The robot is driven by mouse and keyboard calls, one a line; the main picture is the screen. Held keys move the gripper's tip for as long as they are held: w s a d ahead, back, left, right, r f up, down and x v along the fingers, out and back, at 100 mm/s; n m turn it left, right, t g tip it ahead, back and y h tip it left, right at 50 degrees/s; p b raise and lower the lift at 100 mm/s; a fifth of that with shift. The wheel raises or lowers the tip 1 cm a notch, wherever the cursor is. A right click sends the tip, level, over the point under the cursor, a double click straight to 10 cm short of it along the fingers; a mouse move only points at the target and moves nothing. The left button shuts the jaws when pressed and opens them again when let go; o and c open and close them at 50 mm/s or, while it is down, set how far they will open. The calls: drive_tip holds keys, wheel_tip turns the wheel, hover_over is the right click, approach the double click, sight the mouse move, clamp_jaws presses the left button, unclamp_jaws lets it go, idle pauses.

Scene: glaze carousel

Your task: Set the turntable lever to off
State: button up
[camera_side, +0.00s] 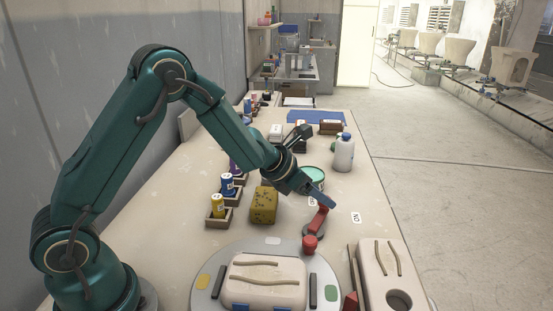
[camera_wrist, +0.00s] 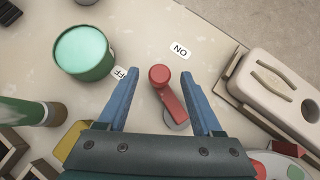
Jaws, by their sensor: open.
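The turntable lever is a red arm with a round knob on a grey round base; it shows in the wrist view (camera_wrist: 168,95) and in the side view (camera_side: 318,221). In the wrist view it points between the ON label (camera_wrist: 180,50) and the OFF label (camera_wrist: 119,73), of which only "FF" shows beside the left finger. My gripper (camera_wrist: 160,76) is open, with its blue fingers on either side of the knob and gaps on both sides. In the side view my gripper (camera_side: 321,199) is low over the lever's far end and partly hides the OFF label (camera_side: 312,201).
A green-topped tub (camera_wrist: 85,52) stands left of the fingers. A yellow sponge (camera_side: 264,205) and blue-labelled jars (camera_side: 227,184) are at left.

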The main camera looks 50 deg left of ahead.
drive_tip(key=shift+v, duration=0.9)
